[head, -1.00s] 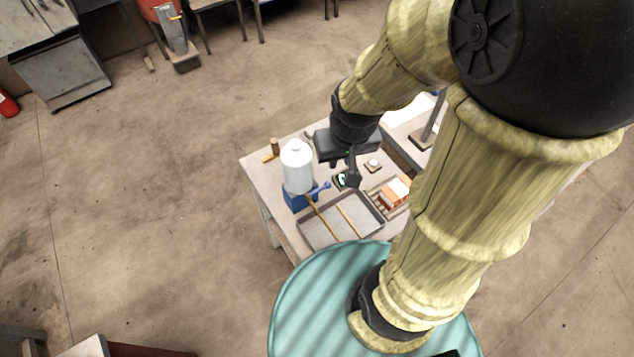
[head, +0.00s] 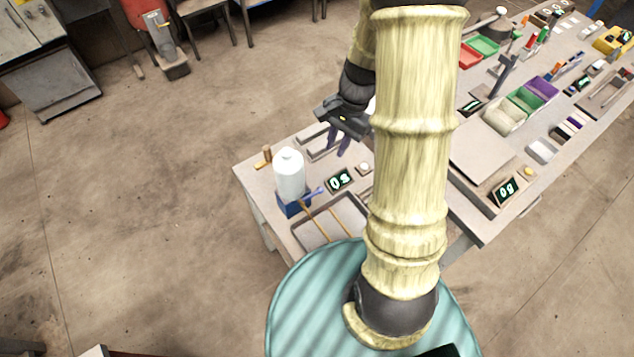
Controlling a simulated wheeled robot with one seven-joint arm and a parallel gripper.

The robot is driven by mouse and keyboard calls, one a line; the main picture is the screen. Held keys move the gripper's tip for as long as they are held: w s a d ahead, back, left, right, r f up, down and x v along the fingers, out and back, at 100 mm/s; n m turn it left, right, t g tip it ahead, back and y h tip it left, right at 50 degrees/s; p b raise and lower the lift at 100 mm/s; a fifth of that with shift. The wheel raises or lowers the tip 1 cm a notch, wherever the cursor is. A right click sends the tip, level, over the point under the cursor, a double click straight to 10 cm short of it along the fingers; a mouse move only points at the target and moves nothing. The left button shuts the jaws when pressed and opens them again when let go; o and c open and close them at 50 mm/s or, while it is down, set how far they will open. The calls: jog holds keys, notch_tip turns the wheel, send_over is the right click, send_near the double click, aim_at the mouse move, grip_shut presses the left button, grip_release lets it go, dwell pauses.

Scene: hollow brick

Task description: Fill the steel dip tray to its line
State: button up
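A shallow grey tray (head: 318,235), apparently the steel dip tray, lies at the near edge of the small table. Thin brown sticks (head: 310,221) lie across it. Its right part is hidden by my arm, and no liquid or fill line can be made out. A white jug (head: 290,172) stands upright on a blue base (head: 292,208) with a blue tap or lever (head: 314,192), just behind the tray's left corner. My gripper (head: 339,150) is above the table's back part, right of the jug and apart from it. Its two dark fingers look parted, with nothing visible between them.
A display reading 0 s (head: 341,180) and a small white knob (head: 364,168) sit right of the jug. A narrow tray (head: 312,146) lies behind it, and a small wooden item (head: 265,156) at the back left. A long bench (head: 478,210) with bins stands right.

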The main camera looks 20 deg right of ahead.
jog(key=m, duration=0.1)
jog(key=w+d+f+m+y, duration=0.1)
jog(key=w+f+m, duration=0.1)
jog(key=shift+w+d+y, duration=0.25)
jog(key=shift+y, duration=0.05)
jog(key=shift+s, duration=0.25)
jog(key=p, duration=0.4)
send_near(315, 192)
jog(key=x, duration=0.7)
jog(key=shift+a+f, duration=0.25)
jog(key=shift+f, duration=0.1)
grip_shut()
